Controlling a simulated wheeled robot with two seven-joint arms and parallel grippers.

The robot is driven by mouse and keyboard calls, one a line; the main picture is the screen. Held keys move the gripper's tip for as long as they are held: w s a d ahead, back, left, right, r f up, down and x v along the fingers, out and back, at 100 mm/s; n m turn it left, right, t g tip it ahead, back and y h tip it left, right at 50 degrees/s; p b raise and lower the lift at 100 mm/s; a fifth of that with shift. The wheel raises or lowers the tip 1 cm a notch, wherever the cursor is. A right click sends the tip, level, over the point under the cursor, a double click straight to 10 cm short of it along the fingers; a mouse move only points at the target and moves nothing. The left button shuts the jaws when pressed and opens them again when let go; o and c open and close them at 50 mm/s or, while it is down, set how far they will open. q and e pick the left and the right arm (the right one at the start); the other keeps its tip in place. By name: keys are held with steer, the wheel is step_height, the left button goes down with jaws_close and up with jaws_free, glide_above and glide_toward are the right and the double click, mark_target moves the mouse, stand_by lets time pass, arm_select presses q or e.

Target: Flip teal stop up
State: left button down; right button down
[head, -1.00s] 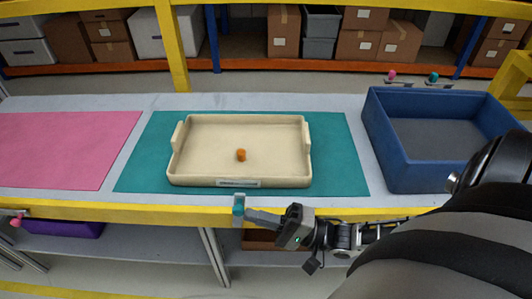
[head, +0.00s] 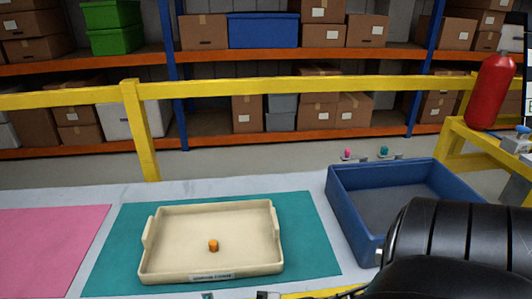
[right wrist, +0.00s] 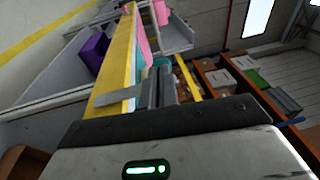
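A small teal piece (head: 207,296), likely the teal stop on the table's front edge, barely shows at the bottom of the head view. Its pose is cut off there. A cream tray (head: 165,270) sits on the teal mat (head: 310,245) behind it, with a small orange part (head: 213,246) inside. My right gripper (head: 268,295) is just to the right of the teal piece, mostly cropped. In the right wrist view its grey fingers (right wrist: 157,86) look together, beside the yellow table edge. I cannot tell whether they touch the stop. My left gripper is not in view.
A blue bin (head: 350,215) stands at the right, with a pink knob (head: 347,153) and a teal knob (head: 384,151) behind it. A pink mat (head: 45,245) lies at the left. A yellow rail (head: 300,85) and shelves with boxes are behind. A purple bin (right wrist: 92,52) shows in the right wrist view.

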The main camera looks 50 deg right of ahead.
arm_select(q)
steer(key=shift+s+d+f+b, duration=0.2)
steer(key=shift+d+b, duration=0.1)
steer(key=shift+b, duration=0.55)
arm_select(e)
steer(key=v, duration=1.4)
steer(key=shift+f, duration=0.3)
steer(key=shift+w, duration=0.1)
